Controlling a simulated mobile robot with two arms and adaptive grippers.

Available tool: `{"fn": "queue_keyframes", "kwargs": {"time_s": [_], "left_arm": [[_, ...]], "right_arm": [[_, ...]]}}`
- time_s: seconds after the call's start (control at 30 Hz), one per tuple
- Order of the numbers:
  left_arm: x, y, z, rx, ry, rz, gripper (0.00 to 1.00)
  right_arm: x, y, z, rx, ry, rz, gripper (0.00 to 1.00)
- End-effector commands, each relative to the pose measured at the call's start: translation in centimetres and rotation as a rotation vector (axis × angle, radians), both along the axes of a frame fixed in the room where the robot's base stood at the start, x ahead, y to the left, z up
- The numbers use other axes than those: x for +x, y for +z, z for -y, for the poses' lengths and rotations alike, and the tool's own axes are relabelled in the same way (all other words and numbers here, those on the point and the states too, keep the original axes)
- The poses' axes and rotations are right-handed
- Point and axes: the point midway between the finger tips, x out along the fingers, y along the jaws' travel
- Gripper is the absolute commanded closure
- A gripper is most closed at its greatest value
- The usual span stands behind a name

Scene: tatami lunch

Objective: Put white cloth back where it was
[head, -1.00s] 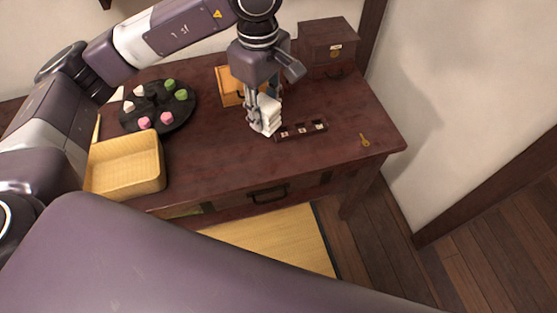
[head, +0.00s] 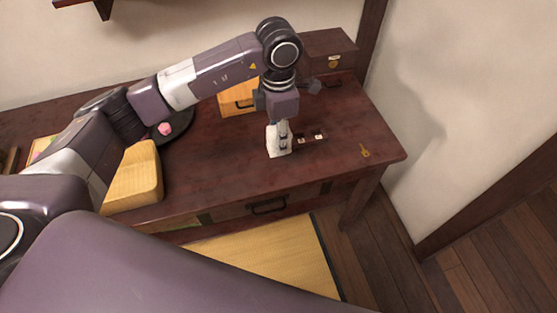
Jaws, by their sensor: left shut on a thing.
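The white cloth (head: 273,143) is a small folded bundle over the dark wooden table (head: 225,160). My left gripper (head: 283,146) points down and is shut on it. The cloth is at or just above the table top; I cannot tell whether it touches. The fingers hide part of the cloth. My right gripper is not in view.
A dark narrow tray (head: 318,135) with small pieces lies just right of the cloth. An orange wooden box (head: 238,97) and a dark chest (head: 328,48) stand behind. A key (head: 364,150) lies at right.

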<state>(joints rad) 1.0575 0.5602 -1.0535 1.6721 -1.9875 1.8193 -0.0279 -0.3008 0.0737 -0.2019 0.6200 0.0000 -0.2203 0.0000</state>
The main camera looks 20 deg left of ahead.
Motion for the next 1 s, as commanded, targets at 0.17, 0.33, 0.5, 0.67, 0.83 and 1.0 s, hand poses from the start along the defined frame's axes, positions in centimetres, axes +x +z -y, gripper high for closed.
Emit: {"fn": "queue_keyframes", "kwargs": {"time_s": [0.17, 0.33, 0.5, 0.67, 0.83, 1.0], "left_arm": [[-0.1, -4.1, 0.1, -0.001, -0.001, -0.004, 0.94], [0.0, -6.0, 0.0, -0.001, -0.001, 0.000, 0.94], [-0.1, -7.4, 0.0, 0.001, -0.002, -0.003, 0.94], [-0.1, -9.8, 0.1, -0.002, -0.001, -0.002, 0.94], [0.0, -10.5, 0.1, -0.001, -0.003, 0.002, 0.94], [0.0, -10.6, 0.1, -0.001, -0.003, 0.001, 0.94]], "right_arm": [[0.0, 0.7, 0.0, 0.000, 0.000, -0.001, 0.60], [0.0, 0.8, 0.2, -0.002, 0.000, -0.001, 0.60], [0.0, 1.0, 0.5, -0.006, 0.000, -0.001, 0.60], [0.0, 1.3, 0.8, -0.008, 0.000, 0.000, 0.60], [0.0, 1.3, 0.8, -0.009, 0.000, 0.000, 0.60], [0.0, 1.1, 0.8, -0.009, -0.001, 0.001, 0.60]]}}
